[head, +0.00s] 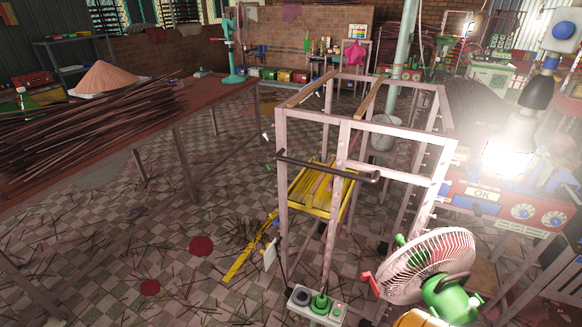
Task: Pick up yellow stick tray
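A yellow slatted tray (311,190) sits inside a pale metal frame (344,131), at about mid-height. It is tilted or seen at an angle, and the frame's uprights and a dark-handled crossbar (325,168) partly cover it. A long thin yellow strip (249,248) slants down toward the floor to the left of the frame; I cannot tell whether it belongs to the tray. Neither of my grippers shows in the head view.
A pink-and-green fan (428,265) and a small box with a green button (316,304) stand before the frame. A red table (200,97) with dark sticks is at left. A machine panel marked OK (484,194) and a glaring lamp (508,150) are at right. Loose sticks litter the floor.

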